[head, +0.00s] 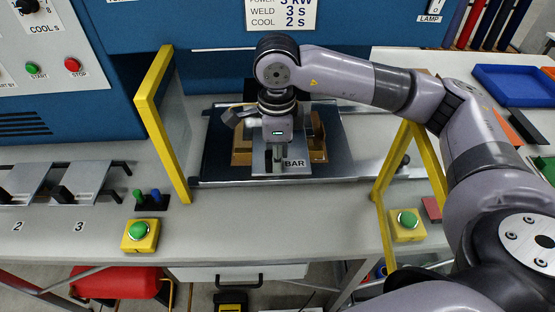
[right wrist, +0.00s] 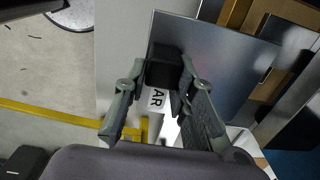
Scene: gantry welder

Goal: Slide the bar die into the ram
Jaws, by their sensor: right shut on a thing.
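The bar die (head: 262,166) is a grey metal plate with a BAR label at its front edge. My right gripper (head: 278,150) is over it, shut on its handle. In the right wrist view the fingers (right wrist: 165,100) close around a black block (right wrist: 165,65), with part of the label beside it and the die's plate (right wrist: 205,60) beyond. Brown blocks (head: 318,152) show on both sides of the die. I cannot make out the ram clearly; my arm covers part of the machine's opening. My left gripper is not in view.
A dark sliding bed (head: 215,145) lies under the blocks. Yellow guard frames stand left (head: 155,125) and right (head: 383,165), each with a green button box (head: 141,236) near its foot. Other plates (head: 82,180) sit in numbered slots at left. A blue tray (head: 515,85) is at right.

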